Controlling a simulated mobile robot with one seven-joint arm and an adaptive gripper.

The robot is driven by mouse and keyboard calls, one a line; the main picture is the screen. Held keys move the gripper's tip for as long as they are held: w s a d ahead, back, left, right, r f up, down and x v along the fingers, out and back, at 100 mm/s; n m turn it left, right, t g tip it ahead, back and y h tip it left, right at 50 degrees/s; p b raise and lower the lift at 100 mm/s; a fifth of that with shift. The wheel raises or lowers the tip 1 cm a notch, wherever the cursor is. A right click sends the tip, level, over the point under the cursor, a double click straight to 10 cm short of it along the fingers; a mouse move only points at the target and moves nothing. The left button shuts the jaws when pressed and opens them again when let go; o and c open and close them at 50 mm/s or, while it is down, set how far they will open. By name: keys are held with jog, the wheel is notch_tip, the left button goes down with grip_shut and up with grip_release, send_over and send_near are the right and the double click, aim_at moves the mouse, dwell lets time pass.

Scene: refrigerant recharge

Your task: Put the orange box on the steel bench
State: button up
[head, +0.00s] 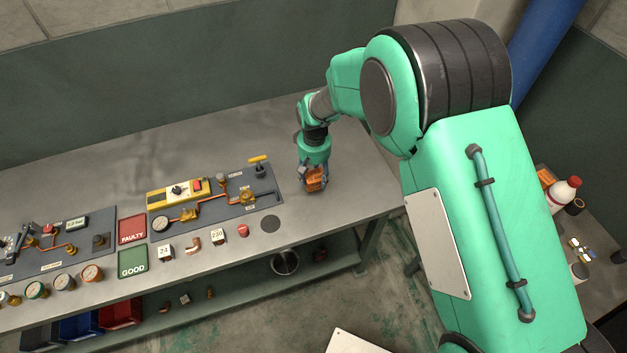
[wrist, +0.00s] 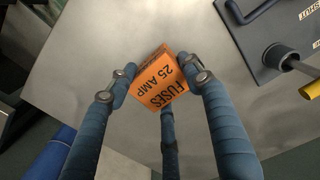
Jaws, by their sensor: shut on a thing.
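The orange box (head: 315,182), marked "FUSES 25 AMP", is between the fingers of my gripper (head: 313,176). In the wrist view the orange box (wrist: 160,82) sits tilted between the blue fingers of my gripper (wrist: 160,80), which are shut on it. The steel bench (head: 345,150) runs across the head view, and the box is over its right part. The bench top (wrist: 110,45) also shows behind the box in the wrist view. I cannot tell whether the box touches the bench.
A dark panel with pipes and valves (head: 215,213) lies left of my gripper. A round dark disc (head: 270,224), a red cap (head: 243,230) and numbered blocks line the front edge. Red FAULTY (head: 132,229) and green GOOD (head: 132,263) plates lie farther left. The bench behind the gripper is clear.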

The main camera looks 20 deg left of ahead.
aim_at(313, 180)
jog(key=shift+w+a, duration=0.1)
jog(key=shift+w+a, duration=0.15)
jog(key=shift+w, duration=0.05)
jog(key=shift+f, duration=1.8)
jog(key=shift+f+b, duration=0.1)
jog(key=shift+b, duration=0.2)
jog(key=o, duration=1.2)
notch_tip(313, 180, up, 12)
jog(key=shift+r+p, duration=0.15)
jog(key=shift+p, duration=0.45)
